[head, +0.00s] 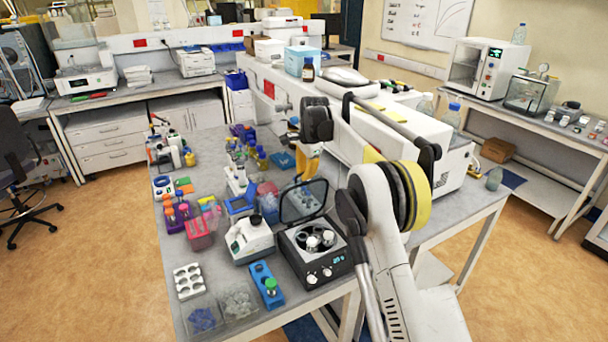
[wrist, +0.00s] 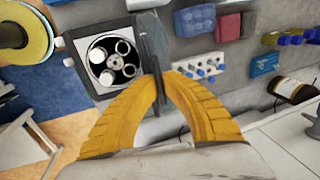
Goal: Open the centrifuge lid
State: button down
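The centrifuge (head: 332,274) is a dark box with a round rotor well, knobs and a small display, at the front of the bench. Its rotor (wrist: 111,64) holds white-capped tubes and shows uncovered in the wrist view. The dark-framed clear lid (head: 303,201) stands raised, roughly upright, at the back of the centrifuge. In the wrist view the lid (wrist: 154,48) is seen nearly edge-on. My gripper (head: 305,178) has yellow fingers at the lid's upper edge. In the wrist view my gripper's fingertips (wrist: 160,85) close in on both sides of that edge, and it appears pinched between them.
A white device (head: 249,240) stands left of the centrifuge, with a blue tube rack (head: 266,285) in front. Bottles and coloured racks crowd the bench behind. A long white instrument (head: 380,130) stands behind right. Some bare bench shows at the left.

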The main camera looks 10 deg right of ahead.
jog(key=c, duration=1.6)
grip_release()
jog(key=shift+s+r, duration=0.1)
jog(key=shift+o, duration=0.2)
jog(key=v, duration=1.2)
